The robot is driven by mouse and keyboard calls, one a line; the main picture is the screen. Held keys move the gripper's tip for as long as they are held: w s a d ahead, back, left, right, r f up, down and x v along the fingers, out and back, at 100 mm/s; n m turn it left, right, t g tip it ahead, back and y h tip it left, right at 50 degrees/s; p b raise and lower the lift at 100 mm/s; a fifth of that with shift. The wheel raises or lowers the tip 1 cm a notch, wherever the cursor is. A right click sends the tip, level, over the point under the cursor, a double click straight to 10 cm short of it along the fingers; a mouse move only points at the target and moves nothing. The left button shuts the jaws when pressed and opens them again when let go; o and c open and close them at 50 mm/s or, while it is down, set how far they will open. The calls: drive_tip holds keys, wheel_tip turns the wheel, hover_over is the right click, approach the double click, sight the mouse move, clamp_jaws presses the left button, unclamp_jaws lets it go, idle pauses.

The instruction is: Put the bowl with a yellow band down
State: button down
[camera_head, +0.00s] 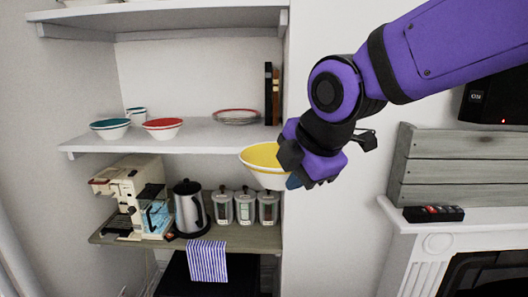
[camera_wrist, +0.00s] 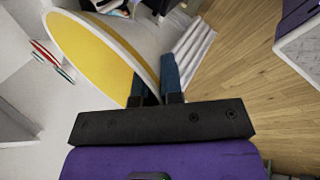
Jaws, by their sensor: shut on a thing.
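The bowl with a yellow band (camera_head: 264,166) is white outside and yellow inside. It is held in the air, in front of the shelf unit, a little below the level of the middle shelf in the head view. My gripper (camera_head: 292,176) is shut on its right side. In the wrist view the bowl (camera_wrist: 90,55) fills the upper left, and the gripper's fingers (camera_wrist: 155,88) pinch its rim. Part of the bowl's right side is hidden by the gripper in the head view.
The middle shelf (camera_head: 85,143) bears a teal bowl (camera_head: 110,129), a red bowl (camera_head: 162,129), a plate (camera_head: 236,117), a cup and books. Its front centre right is clear. The lower shelf (camera_head: 268,240) bears a coffee machine (camera_head: 128,195), kettle (camera_head: 190,210) and jars (camera_head: 245,207). A mantel stands right.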

drive_tip(key=w+d+f+m+h, duration=0.35)
drive_tip(key=w+f+m, duration=0.3)
drive_tip(key=f, duration=0.35)
drive_tip(key=w+d+f+m+h, duration=0.3)
drive_tip(key=w+d+f+m, duration=0.15)
drive_tip(key=w+f, duration=0.5)
drive_tip(key=w+d+f+m+g+h, duration=0.3)
drive_tip(key=w+d+f+m+g, duration=0.1)
drive_tip(key=d+f+m, duration=0.9)
drive_tip(key=shift+d+f+g, duration=0.8)
drive_tip(key=shift+d+f, duration=1.35)
drive_tip(key=shift+f, duration=1.45)
